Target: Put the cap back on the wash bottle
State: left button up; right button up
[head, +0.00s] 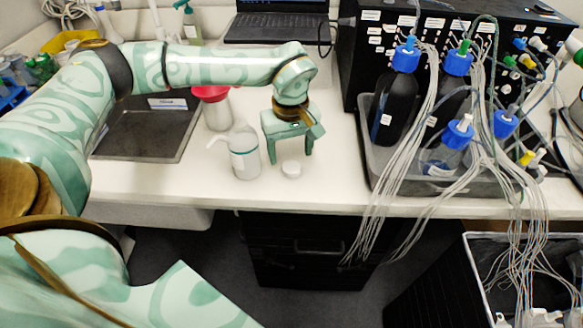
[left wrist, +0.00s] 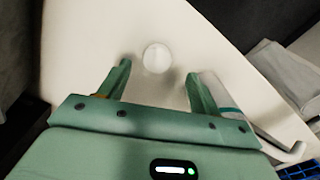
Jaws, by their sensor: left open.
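The white wash bottle (head: 246,158) stands upright on the bench, its bent spout pointing left in the head view. Part of it shows behind the right finger in the left wrist view (left wrist: 217,90). A small round white cap (head: 292,169) lies on the bench just right of the bottle; it also shows in the left wrist view (left wrist: 157,58). My left gripper (head: 292,158) is open and empty, pointing down close to the cap. In the left wrist view the cap lies between the finger lines, a little beyond the tips. My right gripper is not in view.
A sink (head: 150,130) and a red-topped container (head: 217,110) are left of the bottle. A grey tray (head: 376,165) with blue-capped bottles and many hanging tubes stands at right, before a black unit (head: 352,60). The bench's front edge is close to the cap.

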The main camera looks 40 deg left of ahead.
aim_at(291, 167)
pick_arm(q)
jog(key=f, duration=0.1)
jog(key=f+b, duration=0.1)
jog(key=f, duration=0.3)
jog(key=shift+w+f+b, duration=0.15)
jog(key=shift+w+b, duration=0.1)
jog(key=shift+b, duration=0.05)
jog(key=c, duration=1)
